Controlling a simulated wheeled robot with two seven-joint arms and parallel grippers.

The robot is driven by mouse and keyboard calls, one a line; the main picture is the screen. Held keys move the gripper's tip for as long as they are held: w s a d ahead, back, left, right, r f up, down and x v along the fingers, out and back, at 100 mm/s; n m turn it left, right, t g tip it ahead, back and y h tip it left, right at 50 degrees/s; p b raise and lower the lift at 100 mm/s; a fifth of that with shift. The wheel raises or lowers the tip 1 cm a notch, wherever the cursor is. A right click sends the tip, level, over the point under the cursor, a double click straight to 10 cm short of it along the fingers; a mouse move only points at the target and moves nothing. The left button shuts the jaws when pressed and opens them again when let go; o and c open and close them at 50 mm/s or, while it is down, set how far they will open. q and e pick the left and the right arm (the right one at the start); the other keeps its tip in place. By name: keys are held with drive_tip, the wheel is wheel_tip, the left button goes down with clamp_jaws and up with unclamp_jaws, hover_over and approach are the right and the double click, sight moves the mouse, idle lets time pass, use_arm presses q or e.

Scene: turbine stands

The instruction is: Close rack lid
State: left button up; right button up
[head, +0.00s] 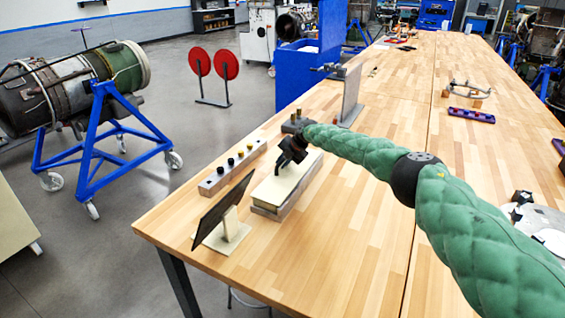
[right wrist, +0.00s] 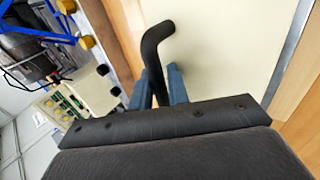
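The rack (head: 270,212) is a low grey block near the table's front left corner. Its cream lid (head: 287,185) lies flat, or nearly flat, on top; a small gap cannot be ruled out. My right gripper (head: 284,166) is over the lid's far part, pointing down. In the right wrist view, a bent black handle (right wrist: 153,45) stands above the cream lid (right wrist: 225,50). The blue fingers of the right gripper (right wrist: 159,85) are close together on both sides of the handle and appear shut on it. My left gripper is not in view.
A dark panel on a cream foot (head: 223,212) stands left of the rack. A grey block with several pegs (head: 232,167) lies behind it. A grey upright plate (head: 351,95) stands farther back. The table right of the rack is clear beneath my arm.

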sight(291, 170)
drive_tip(key=shift+d, duration=0.4)
drive_tip(key=b+v, duration=0.2)
drive_tip(key=v, duration=0.3)
drive_tip(key=shift+s+r, duration=0.1)
drive_tip(key=shift+r, duration=0.25)
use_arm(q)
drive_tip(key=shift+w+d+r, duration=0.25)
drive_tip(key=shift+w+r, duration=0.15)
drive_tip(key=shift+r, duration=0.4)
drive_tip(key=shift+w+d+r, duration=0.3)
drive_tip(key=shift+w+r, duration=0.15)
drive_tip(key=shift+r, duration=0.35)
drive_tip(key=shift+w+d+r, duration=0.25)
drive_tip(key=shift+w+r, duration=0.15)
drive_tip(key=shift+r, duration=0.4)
use_arm(e)
drive_tip(key=shift+v, duration=0.8)
drive_tip(key=shift+a+r, duration=0.15)
